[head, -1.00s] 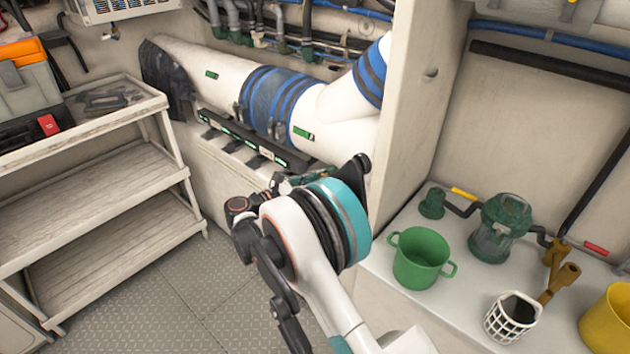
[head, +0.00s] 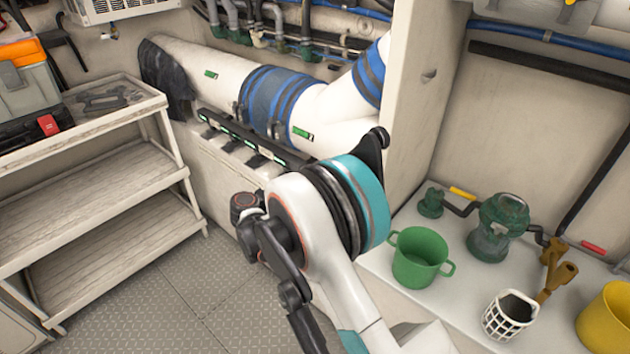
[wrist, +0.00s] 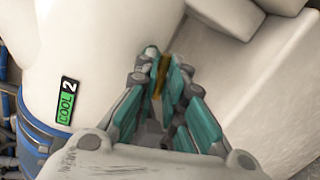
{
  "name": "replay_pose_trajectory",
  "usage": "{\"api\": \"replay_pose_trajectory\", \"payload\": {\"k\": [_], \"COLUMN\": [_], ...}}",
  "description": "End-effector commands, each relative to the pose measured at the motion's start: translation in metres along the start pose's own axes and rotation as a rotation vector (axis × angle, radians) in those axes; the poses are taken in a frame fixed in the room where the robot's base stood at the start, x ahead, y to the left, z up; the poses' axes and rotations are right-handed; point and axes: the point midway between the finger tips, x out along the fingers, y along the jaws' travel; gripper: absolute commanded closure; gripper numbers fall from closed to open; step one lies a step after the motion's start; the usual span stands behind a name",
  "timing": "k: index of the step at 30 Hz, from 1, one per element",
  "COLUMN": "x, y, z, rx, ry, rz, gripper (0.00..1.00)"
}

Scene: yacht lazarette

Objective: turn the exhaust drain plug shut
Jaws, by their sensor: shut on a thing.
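The exhaust drain plug (wrist: 160,77) shows in the wrist view as a narrow brass-yellow piece between the fingers of my gripper (wrist: 163,66). The teal-padded fingers are shut on it, one on each side. Most of the plug is hidden by the fingers, so its turn angle cannot be told. The white exhaust pipe (wrist: 100,50) lies beside and behind the fingers. In the head view the exhaust pipe (head: 215,75) runs along the back wall, and my own arm hides the gripper and plug.
A green "COOL 2" label (wrist: 67,101) and blue band (wrist: 40,132) mark the pipe. An upright panel (head: 425,90) stands right of my arm. A green pot (head: 418,257) and yellow bucket (head: 607,318) stand on the right counter. Shelves (head: 100,190) stand left; the floor between is clear.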

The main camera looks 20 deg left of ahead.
Motion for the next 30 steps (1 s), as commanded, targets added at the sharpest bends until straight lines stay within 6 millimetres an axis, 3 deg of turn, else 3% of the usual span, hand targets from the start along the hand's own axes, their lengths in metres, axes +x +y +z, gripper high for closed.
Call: {"api": "replay_pose_trajectory", "payload": {"k": [12,30], "x": [0.0008,0.0009], "y": [-0.0025,-0.0037], "z": [0.0025,0.0029], "rx": [0.208,0.244], "ry": [0.037,0.043], "rz": [-0.012,-0.016], "gripper": [1.0,1.0]}}
